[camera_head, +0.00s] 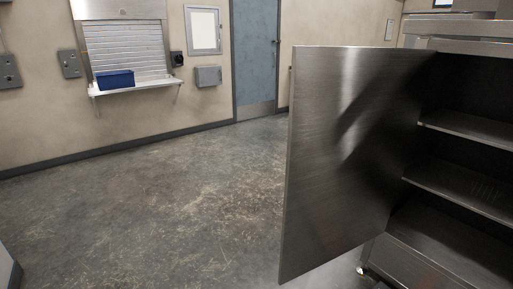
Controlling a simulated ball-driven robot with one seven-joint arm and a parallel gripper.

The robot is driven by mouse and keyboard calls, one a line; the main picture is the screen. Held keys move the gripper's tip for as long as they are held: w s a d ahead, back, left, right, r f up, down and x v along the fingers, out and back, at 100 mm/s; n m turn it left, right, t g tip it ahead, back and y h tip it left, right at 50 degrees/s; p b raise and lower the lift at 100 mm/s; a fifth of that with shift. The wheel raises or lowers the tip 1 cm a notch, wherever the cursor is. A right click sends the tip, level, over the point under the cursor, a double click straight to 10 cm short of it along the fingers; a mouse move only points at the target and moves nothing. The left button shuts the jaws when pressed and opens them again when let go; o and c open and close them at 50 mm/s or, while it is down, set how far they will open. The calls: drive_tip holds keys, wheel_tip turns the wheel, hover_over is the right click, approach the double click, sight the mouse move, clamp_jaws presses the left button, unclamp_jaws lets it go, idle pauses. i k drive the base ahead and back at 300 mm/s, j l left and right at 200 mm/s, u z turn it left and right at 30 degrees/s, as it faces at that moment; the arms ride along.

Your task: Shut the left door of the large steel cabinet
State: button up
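The large steel cabinet (418,245) stands at the right edge of the head view, cut off by the frame. Its left door (335,170) is swung wide open and reaches out to the left from the hinge side near the cabinet's left front edge. The door is a flat brushed-steel panel with dark, blurred reflections. No handle shows on the visible face. Behind the opening, the dark interior has several bare steel shelves (465,183). The cabinet's right part is out of frame. My gripper is not in view.
Bare, worn concrete floor (150,200) fills the left and middle, with free room left of the door. At the back wall are a shuttered hatch with a ledge (135,88) holding a blue bin (115,79), a grey wall box (208,75) and a blue door (254,50).

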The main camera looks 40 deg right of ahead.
sight(354, 112)
drive_tip(key=i+u, duration=0.25)
drive_tip(key=i, duration=0.4)
drive_tip(key=i+l+u, duration=0.2)
drive_tip(key=i, duration=0.4)
drive_tip(key=i+l+u, duration=0.1)
drive_tip(key=i+u, duration=0.15)
drive_tip(key=i, duration=0.4)
drive_tip(key=i+j, duration=0.15)
drive_tip(key=i, duration=0.35)
drive_tip(key=i+j, duration=0.2)
drive_tip(key=i, duration=0.3)
drive_tip(key=i+j, duration=0.15)
drive_tip(key=i, duration=0.35)
drive_tip(key=z, duration=3.8)
drive_tip(key=k+j, duration=0.1)
drive_tip(key=j, duration=0.4)
